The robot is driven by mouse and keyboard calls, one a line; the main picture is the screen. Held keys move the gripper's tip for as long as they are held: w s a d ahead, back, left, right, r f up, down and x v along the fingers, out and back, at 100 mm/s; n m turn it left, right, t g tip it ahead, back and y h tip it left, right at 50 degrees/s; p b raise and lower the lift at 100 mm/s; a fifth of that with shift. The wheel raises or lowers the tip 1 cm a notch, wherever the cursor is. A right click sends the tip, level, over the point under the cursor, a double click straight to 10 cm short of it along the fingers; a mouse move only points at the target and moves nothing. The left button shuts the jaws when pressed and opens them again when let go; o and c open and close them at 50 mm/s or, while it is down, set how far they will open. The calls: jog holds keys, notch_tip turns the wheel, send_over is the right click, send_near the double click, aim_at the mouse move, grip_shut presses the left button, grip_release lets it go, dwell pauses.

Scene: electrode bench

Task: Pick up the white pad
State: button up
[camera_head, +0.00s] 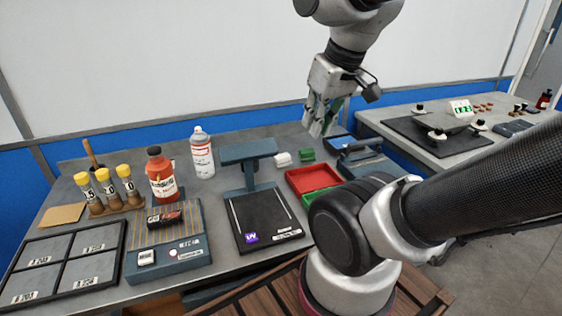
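A small white block (283,160), which looks like the white pad, lies on the grey bench right of the press stand. A small green block (306,155) lies just to its right. My gripper (319,127) hangs pointing down above the back of the bench, up and to the right of the white block and apart from it. Some green shows between or behind its fingers. The fingers are seen from an oblique angle, so I cannot tell whether they are open or shut.
A red tray (313,178) lies in front of the blocks, partly behind my arm. A grey press stand (248,152) stands to the left, with a spray can (202,155) and red bottle (161,177) beyond. A second table (400,148) is at right.

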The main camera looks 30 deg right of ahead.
jog(key=o, duration=1)
jog(key=w+n, duration=0.1)
jog(key=w, duration=0.2)
jog(key=w+d+n, duration=0.1)
jog(key=w, duration=0.1)
jog(key=shift+w+r+n+g, duration=0.2)
jog(key=shift+r+n+g, duration=0.1)
jog(key=shift+o, duration=0.2)
jog(key=n+g, duration=0.4)
jog(key=n, duration=1)
send_over(282, 156)
jog(key=f, duration=1.4)
jog(key=d+f, duration=0.1)
jog(key=f, duration=0.6)
jog(key=shift+f, duration=0.2)
jog(key=f, duration=0.8)
jog(key=shift+w+a, duration=0.1)
jog(key=shift+a, duration=0.3)
